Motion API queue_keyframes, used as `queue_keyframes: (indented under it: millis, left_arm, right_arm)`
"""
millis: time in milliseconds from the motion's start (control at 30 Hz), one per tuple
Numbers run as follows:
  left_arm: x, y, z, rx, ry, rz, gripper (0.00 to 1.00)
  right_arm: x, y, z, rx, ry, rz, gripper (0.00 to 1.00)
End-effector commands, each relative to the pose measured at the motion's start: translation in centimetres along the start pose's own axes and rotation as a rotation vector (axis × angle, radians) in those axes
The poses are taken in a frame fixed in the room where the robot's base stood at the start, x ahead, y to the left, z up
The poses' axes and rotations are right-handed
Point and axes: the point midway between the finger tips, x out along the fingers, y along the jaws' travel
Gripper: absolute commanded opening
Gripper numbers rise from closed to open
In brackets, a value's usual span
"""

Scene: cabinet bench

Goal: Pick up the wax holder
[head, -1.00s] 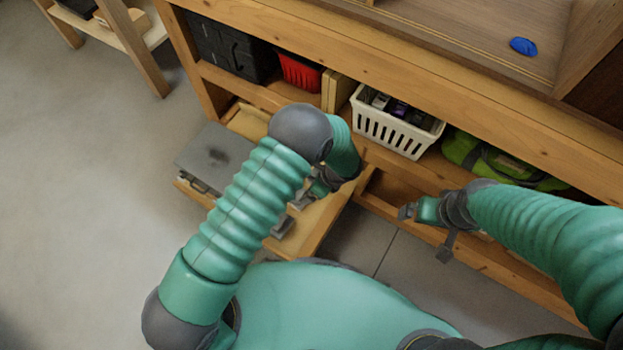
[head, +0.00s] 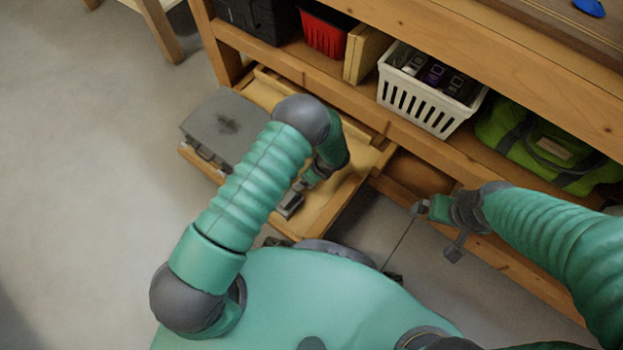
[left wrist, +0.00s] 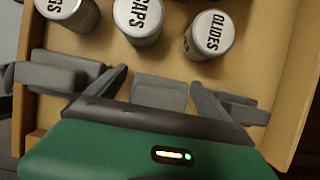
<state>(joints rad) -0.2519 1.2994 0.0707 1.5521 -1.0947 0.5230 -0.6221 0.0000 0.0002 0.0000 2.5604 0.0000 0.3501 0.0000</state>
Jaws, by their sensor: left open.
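My left gripper (left wrist: 155,95) is open, low over the pulled-out wooden drawer (head: 337,205). In the left wrist view a grey block (left wrist: 160,93) shows between its fingers, not gripped; I cannot tell whether it is the wax holder. Beyond the fingers stand white-topped cans, one marked CAPS (left wrist: 139,18), one marked GLIDES (left wrist: 208,34), and one partly cut off (left wrist: 68,12). In the head view my left arm hides much of the drawer. My right gripper (head: 437,228) is open and empty by the cabinet front.
A grey case (head: 222,125) lies at the drawer's left side. The shelf behind holds a red bin (head: 323,33), a white basket (head: 420,100) and a green bag (head: 545,150). The drawer wall (left wrist: 300,110) is close to the left gripper's right finger. Floor at left is clear.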

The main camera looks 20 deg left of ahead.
Motion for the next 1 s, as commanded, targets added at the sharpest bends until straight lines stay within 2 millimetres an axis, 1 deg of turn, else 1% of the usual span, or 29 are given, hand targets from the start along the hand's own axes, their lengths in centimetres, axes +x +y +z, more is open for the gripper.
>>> queue_keyframes:
  millis: [133, 167, 700, 733, 900, 967, 1000]
  left_arm:
    - [-0.2, -0.1, 0.1, 0.0, 0.0, -0.001, 0.91]
    - [-0.2, 0.0, 0.1, 0.0, 0.0, -0.001, 0.9]
    - [-0.2, 0.0, 0.0, 0.0, 0.001, -0.001, 0.19]
    - [-0.2, -0.1, 0.1, 0.0, 0.0, -0.001, 0.18]
    - [-0.2, -0.1, 0.1, 0.0, 0.0, -0.001, 0.18]
    - [-0.6, -0.1, 0.2, 0.0, 0.0, -0.001, 0.18]
    - [-1.1, -0.1, 0.4, 0.0, 0.0, -0.001, 0.17]
  right_arm:
    - [-0.2, 0.0, -0.1, 0.0, 0.001, 0.0, 1.0]
    - [-0.2, 0.0, -0.1, 0.0, 0.001, 0.0, 1.0]
    - [-0.2, 0.0, -0.1, 0.0, 0.001, 0.0, 1.0]
    - [-0.2, 0.0, -0.1, 0.0, 0.001, 0.0, 1.0]
    - [-0.2, 0.0, -0.1, 0.0, 0.001, 0.0, 1.0]
    - [-0.5, 0.0, -0.1, 0.0, 0.001, 0.0, 1.0]
    - [-0.9, 0.0, -0.2, 0.0, 0.001, 0.0, 1.0]
